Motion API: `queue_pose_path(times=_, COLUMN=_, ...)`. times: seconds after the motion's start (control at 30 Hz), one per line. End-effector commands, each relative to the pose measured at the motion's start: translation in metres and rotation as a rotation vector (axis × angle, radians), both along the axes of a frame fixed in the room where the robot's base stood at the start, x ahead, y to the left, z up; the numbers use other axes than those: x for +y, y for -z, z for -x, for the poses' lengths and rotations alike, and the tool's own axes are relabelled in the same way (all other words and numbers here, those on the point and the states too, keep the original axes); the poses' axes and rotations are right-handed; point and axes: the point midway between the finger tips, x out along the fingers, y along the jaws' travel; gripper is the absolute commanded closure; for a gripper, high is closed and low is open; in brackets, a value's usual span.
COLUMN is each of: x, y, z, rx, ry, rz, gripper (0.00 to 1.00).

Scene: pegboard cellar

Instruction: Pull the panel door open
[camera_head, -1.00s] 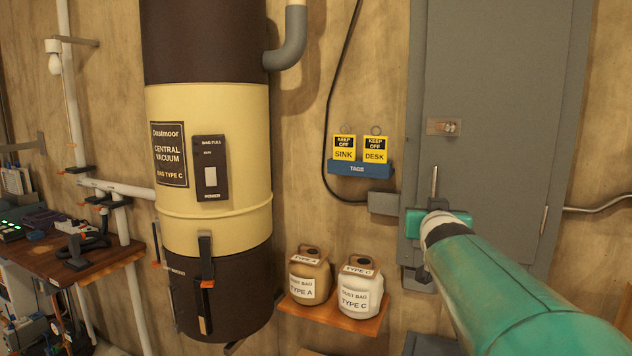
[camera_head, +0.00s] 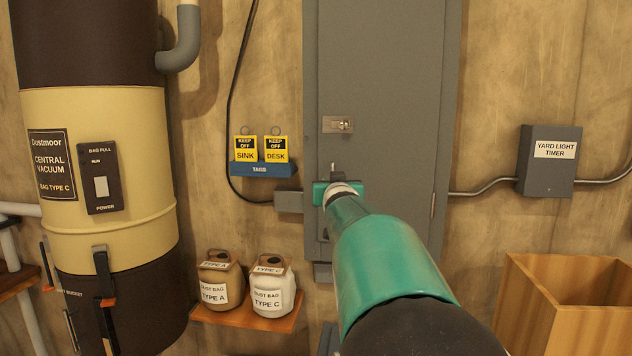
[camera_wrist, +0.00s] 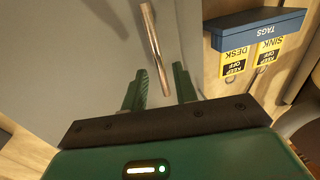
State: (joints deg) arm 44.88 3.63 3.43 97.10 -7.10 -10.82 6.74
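The panel door (camera_head: 395,80) is a tall grey metal door on the wall, and it looks shut. A small latch plate (camera_head: 338,125) sits near its left edge. Below the plate is a thin upright bar handle (camera_head: 333,169); my gripper hides its lower part in the head view. In the wrist view the handle (camera_wrist: 153,40) is a metal bar in front of the grey door (camera_wrist: 90,50). My gripper (camera_wrist: 161,68) is open, with a green finger on each side of the bar's lower end and gaps visible. I cannot tell how deep the bar sits between them.
A blue tag rack (camera_head: 263,170) hangs left of the panel. Two dust bag jugs (camera_head: 268,288) stand on a small shelf below. A central vacuum (camera_head: 95,150) stands left. A yard light timer box (camera_head: 549,160) and wooden crate (camera_head: 530,290) are right.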

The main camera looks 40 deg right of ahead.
Motion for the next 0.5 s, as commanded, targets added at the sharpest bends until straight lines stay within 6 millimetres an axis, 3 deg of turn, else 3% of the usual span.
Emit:
queue_pose_path(times=0.2, x=-0.019, y=0.0, z=-0.022, rx=0.001, ry=-0.002, rz=-0.001, gripper=0.71)
queue_pose_path(times=0.5, x=-0.024, y=0.0, z=-0.028, rx=0.0, ry=-0.002, rz=0.0, gripper=0.71)
